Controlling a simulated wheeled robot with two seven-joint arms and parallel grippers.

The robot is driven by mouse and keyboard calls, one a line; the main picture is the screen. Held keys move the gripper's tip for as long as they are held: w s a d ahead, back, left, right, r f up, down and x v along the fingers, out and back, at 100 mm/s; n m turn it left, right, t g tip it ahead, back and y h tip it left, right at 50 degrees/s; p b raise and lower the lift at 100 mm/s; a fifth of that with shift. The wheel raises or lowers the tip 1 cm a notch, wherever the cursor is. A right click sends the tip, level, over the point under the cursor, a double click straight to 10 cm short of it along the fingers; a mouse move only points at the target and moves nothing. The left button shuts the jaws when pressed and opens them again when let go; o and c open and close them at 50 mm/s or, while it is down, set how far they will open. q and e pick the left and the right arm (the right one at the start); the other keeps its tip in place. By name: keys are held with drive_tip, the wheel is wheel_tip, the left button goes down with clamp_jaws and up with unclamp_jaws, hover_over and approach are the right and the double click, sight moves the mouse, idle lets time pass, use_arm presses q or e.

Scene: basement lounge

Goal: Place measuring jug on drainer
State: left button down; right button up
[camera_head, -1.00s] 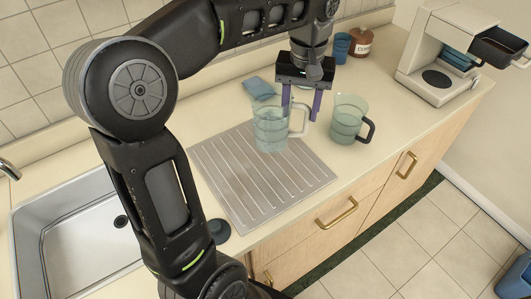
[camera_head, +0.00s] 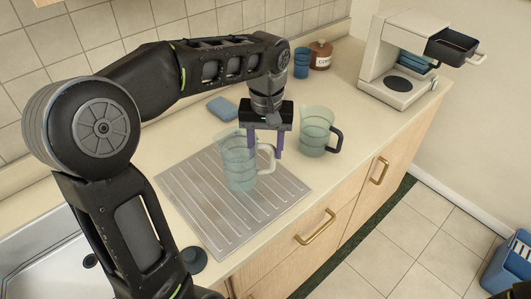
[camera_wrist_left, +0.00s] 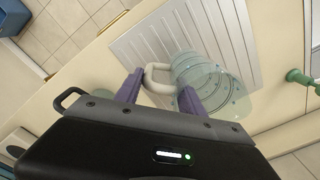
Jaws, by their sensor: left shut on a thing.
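A clear greenish measuring jug (camera_head: 238,168) with a pale handle is upright over the ribbed metal drainer (camera_head: 205,222). My left gripper (camera_head: 265,150) is shut on its handle, pointing down from above. In the left wrist view, the fingers (camera_wrist_left: 160,92) are at the pale handle, and the jug (camera_wrist_left: 205,78) shows against the drainer (camera_wrist_left: 135,45). I cannot tell whether the jug's base touches the drainer. A similar jug with a black handle (camera_head: 315,132) stands on the counter right of the drainer.
A blue cloth or sponge (camera_head: 222,107) lies behind the drainer. A blue cup (camera_head: 301,63), a brown canister (camera_head: 320,56) and a coffee machine (camera_head: 398,65) stand farther back. The sink (camera_head: 45,262) is left, with a dark round stopper (camera_head: 194,260) beside the drainer.

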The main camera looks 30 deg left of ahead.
use_arm(q)
wheel_tip(320, 180, down, 2)
drive_tip(key=shift+f, duration=0.25)
drive_tip(key=shift+f, duration=0.15)
drive_tip(key=c, duration=0.7)
unclamp_jaws()
